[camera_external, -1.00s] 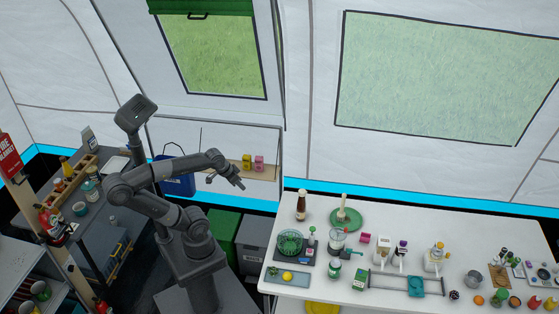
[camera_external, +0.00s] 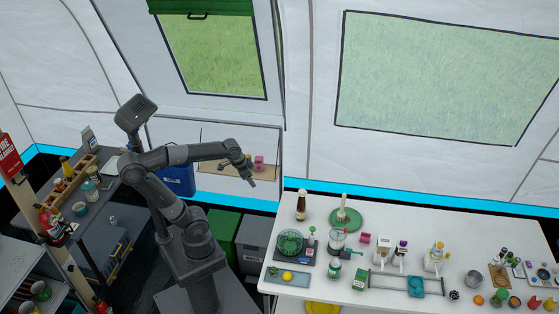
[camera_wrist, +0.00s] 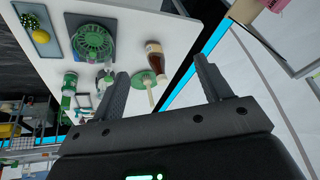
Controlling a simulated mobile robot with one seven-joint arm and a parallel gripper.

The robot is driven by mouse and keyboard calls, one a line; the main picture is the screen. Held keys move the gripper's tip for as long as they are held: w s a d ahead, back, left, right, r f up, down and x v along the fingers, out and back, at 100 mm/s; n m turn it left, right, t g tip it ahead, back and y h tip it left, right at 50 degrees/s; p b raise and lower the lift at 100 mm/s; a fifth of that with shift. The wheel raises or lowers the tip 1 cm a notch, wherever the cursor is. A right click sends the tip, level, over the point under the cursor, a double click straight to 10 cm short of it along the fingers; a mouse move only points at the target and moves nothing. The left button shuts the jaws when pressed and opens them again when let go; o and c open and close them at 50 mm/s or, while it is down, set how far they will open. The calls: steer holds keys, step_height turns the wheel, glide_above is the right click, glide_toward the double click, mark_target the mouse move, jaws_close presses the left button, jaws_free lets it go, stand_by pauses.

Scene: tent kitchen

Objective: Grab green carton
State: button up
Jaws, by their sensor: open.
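The green carton (camera_external: 359,279) is a small upright box on the white table (camera_external: 300,295), right of a green-and-white bottle (camera_external: 333,272). In the wrist view I cannot clearly tell the carton from other green things at the left. My gripper (camera_external: 251,183) is in the air left of the table's back left corner, well apart from the carton. In the wrist view my gripper (camera_wrist: 160,68) has its two fingers spread, with nothing held between them.
A dark sauce bottle (camera_external: 301,206), a green round board (camera_external: 345,218), a green bowl (camera_external: 290,242) and a blender (camera_external: 337,241) stand left of and behind the carton. A rack with a teal cloth (camera_external: 415,286) is to its right. The table's front left has a tray (camera_external: 287,277).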

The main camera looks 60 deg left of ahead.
steer(key=w+d+f+m+g+y, duration=0.1)
steer(key=w+d+f+m+y, duration=0.15)
steer(key=w+d+m, duration=0.55)
steer(key=w+d+f+m+y, duration=0.1)
steer(key=w+d+m+y, duration=0.2)
steer(key=w+d, duration=0.95)
steer(key=m+t+y, duration=0.4)
steer(key=m+t, duration=0.2)
steer(key=m, duration=0.4)
glide_above(360, 280)
steer(key=w+a, duration=0.5)
steer(key=a, duration=0.6)
step_height(360, 280, down, 12)
steer(key=s+d+f+m+t, duration=0.3)
steer(key=s+d+f, duration=0.2)
steer(key=d, duration=0.2)
steer(key=s+d+f+m+t, duration=0.35)
steer(key=s+d, duration=0.25)
steer(key=d, duration=0.2)
steer(key=shift+n+g, duration=0.35)
steer(key=x, duration=0.7)
steer(key=f+x, duration=0.1)
steer(key=x, duration=0.3)
steer(key=shift+c, duration=0.2)
